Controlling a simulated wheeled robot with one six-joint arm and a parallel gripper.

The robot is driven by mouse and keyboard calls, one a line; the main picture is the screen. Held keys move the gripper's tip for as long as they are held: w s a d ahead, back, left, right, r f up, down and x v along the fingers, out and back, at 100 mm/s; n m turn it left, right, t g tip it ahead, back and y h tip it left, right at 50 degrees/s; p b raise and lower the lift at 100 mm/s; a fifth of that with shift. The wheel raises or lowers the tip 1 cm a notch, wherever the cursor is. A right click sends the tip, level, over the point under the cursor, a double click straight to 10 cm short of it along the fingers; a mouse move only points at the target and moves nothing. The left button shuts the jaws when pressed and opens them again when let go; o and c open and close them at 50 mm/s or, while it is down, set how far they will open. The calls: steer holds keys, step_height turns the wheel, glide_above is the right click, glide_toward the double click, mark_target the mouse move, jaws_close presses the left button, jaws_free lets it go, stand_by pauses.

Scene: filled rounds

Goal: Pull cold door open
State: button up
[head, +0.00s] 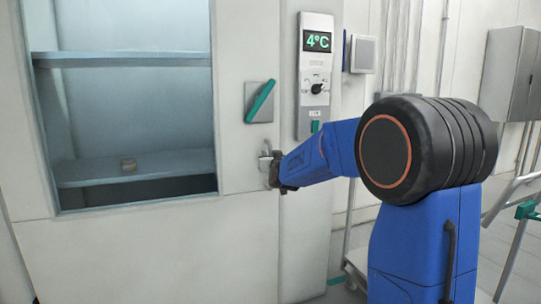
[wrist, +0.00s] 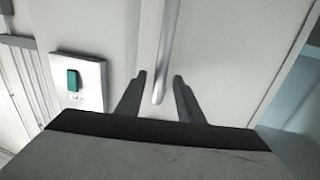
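The cold door (head: 130,250) is a large pale panel with a window, and it looks shut in its frame. A silver bar handle (head: 265,155) is on its right side, below a green lever (head: 262,100) on a square plate. My gripper (head: 272,170) is at this handle, its fingers small and dark in the head view. In the wrist view my gripper (wrist: 158,84) has its two fingers apart, with the lower end of the handle bar (wrist: 168,45) between their tips. A gap shows on both sides of the bar. Depth contact cannot be told.
A control panel (head: 316,80) reading 4°C is on the wall right of the door. A green switch on a plate (wrist: 92,88) shows in the wrist view. A metal frame (head: 510,240) stands at the right.

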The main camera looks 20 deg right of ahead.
steer(key=shift+x, duration=1.2)
jaws_close()
